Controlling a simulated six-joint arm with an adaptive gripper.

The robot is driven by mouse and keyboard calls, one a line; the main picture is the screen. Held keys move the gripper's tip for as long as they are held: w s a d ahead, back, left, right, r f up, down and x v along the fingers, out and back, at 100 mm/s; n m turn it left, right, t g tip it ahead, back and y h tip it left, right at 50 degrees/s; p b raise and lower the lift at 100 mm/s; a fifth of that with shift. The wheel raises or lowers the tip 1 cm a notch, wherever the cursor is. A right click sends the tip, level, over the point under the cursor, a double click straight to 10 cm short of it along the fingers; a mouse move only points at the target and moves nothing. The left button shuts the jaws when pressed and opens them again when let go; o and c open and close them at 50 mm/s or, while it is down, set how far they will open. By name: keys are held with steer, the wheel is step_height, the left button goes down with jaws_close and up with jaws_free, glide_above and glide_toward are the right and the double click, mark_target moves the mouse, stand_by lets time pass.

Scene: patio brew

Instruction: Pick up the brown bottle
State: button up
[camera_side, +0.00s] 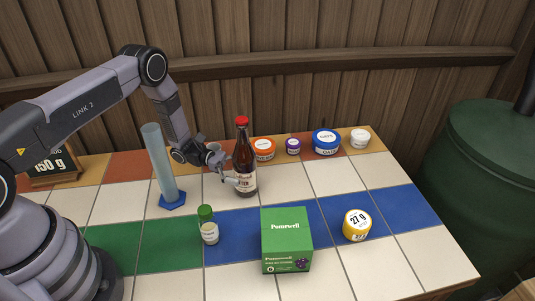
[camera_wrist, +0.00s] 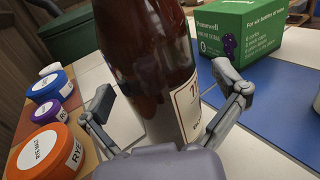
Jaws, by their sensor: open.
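The brown bottle (camera_side: 244,160) stands upright on the tiled table in the side view, with a red cap and a pale label. In the wrist view the bottle (camera_wrist: 150,62) fills the middle, close to the camera, with its label turned to the right. My gripper (camera_side: 228,180) is at the bottle's left side, low on its body. In the wrist view my gripper (camera_wrist: 168,112) is open, one finger on each side of the bottle. I cannot tell whether either finger touches the glass.
A clear cylinder (camera_side: 159,160) on a blue base stands left of the bottle. A green-capped small bottle (camera_side: 208,226) and a green box (camera_side: 286,240) stand in front. An orange jar (camera_side: 263,149), purple jar (camera_side: 293,146) and blue jar (camera_side: 326,142) line the back. A yellow jar (camera_side: 357,225) sits right.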

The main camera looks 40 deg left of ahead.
steer(key=shift+c, duration=0.2)
steer(key=c, duration=1.3)
steer(key=shift+r, duration=0.1)
